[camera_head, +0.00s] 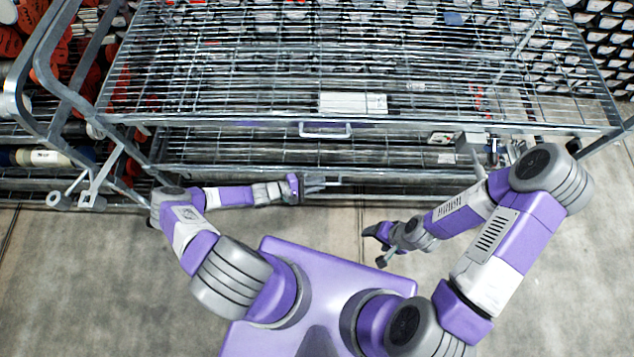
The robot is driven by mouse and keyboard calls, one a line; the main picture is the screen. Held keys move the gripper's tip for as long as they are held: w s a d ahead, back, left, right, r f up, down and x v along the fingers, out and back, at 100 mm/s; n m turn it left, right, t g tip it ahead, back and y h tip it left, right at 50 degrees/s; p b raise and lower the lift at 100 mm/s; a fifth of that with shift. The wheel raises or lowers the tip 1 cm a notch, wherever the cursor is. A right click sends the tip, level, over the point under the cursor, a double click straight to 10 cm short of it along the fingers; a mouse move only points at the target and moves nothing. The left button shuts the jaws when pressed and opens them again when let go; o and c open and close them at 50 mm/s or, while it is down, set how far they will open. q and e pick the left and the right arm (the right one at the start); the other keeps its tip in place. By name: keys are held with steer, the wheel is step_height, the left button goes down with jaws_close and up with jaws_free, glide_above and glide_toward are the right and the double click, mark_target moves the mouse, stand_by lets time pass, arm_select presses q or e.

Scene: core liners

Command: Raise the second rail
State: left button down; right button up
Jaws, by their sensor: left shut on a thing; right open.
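A metal wire rack (240,75) fills the upper part of the head view, with stacked wire levels and horizontal front rails. A pale loop handle (326,133) sits on the upper front rail. A lower handle (337,182) shows lower down at the front, partly covered by my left gripper (313,184). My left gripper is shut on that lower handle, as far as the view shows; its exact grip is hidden. My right gripper (378,244) is open and empty, in front of the rack and apart from it, above the floor.
A white label plate (352,103) is on the rack's top front. Racks with core liners stand at the left (45,157) and upper right (605,45). Metal brackets stick out at the lower left (88,190). The concrete floor (90,285) in front is clear.

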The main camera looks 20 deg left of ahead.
arm_select(q)
step_height(320, 180, up, 6)
steer(key=p, duration=0.5)
steer(key=shift+f, duration=0.2)
steer(key=shift+d, duration=0.1)
steer(key=c, duration=1.5)
jaws_free()
steer(key=shift+w, duration=0.1)
steer(key=shift+o, duration=0.3)
steer(key=p+v, duration=0.1)
steer(key=v, duration=0.7)
steer(key=shift+f, duration=0.2)
steer(key=shift+d, duration=0.1)
